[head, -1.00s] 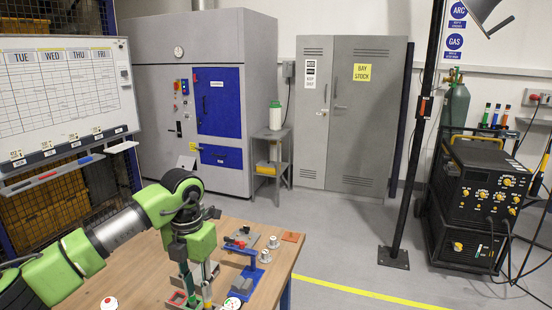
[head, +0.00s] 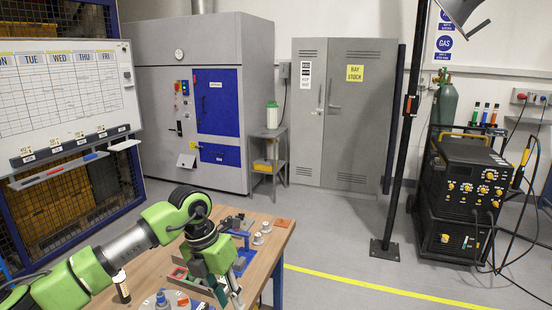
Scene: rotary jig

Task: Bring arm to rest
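My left arm comes in from the lower left over the wooden bench (head: 262,262). My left gripper (head: 228,299) points down above the bench's front part. Its fingertips are near the bottom edge of the picture, and I cannot tell whether they hold anything. My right gripper and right arm are not in view. A blue fixture (head: 243,250) stands on the bench behind my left gripper, partly hidden by it.
Two small metal parts (head: 262,231) and an orange-brown plate (head: 282,222) lie at the bench's back right. A black pole (head: 400,150) rises from the floor. The floor right of the bench (head: 335,250) is clear.

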